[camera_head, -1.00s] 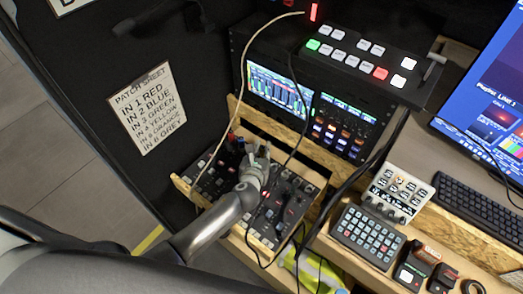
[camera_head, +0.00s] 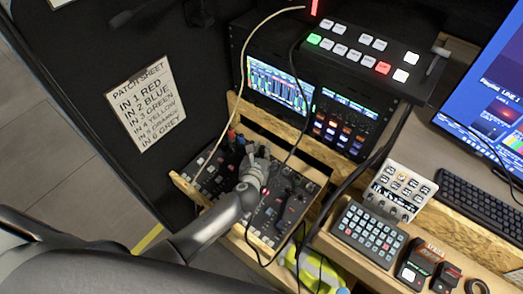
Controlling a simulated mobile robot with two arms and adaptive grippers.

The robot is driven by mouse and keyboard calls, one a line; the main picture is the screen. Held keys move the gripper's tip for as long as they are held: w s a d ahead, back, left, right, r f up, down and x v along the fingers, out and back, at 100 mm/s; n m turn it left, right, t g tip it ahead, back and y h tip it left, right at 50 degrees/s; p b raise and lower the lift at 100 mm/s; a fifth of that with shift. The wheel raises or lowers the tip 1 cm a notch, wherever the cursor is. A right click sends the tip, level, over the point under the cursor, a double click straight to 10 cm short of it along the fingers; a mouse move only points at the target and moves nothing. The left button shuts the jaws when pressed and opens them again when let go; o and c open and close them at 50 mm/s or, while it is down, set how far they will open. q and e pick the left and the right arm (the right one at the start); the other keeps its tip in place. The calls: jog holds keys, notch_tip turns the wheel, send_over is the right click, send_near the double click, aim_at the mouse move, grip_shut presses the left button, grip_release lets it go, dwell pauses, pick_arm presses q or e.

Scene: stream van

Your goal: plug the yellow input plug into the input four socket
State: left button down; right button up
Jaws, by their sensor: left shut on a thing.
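My left gripper (camera_head: 257,158) is over the middle of the patch panel in the wooden tray (camera_head: 183,187). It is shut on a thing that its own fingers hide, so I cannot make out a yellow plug. The panel (camera_head: 278,207) carries several dark sockets and plugs. A red plug (camera_head: 232,135) stands at its upper left. I cannot tell which socket is input four. The patch sheet (camera_head: 146,110) on the black wall lists IN 4 as YELLOW. My right gripper is not in view.
A pale cable (camera_head: 240,80) and dark cables (camera_head: 294,140) hang close to my left gripper. The video switcher (camera_head: 361,60) and rack screens (camera_head: 279,84) stand behind. A grey keypad (camera_head: 368,233), a white control box (camera_head: 401,190) and a keyboard (camera_head: 481,215) lie to the right.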

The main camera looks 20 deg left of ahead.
pick_arm(q)
jog(key=shift+f, duration=0.4)
jog(key=shift+s+f+b, duration=0.2)
jog(key=shift+f+b, duration=0.1)
jog(key=shift+b, duration=0.1)
jog(key=shift+r+p, duration=0.45)
jog(key=shift+p, duration=0.15)
jog(key=shift+w+r+p, duration=0.15)
jog(key=shift+r+p, duration=0.45)
jog(key=shift+r, duration=0.1)
jog(key=shift+s+a, duration=0.1)
jog(key=shift+s, duration=0.15)
jog(key=shift+p, duration=0.5)
dwell(0.7)
jog(key=shift+f+b, duration=0.8)
jog(key=shift+f, duration=0.05)
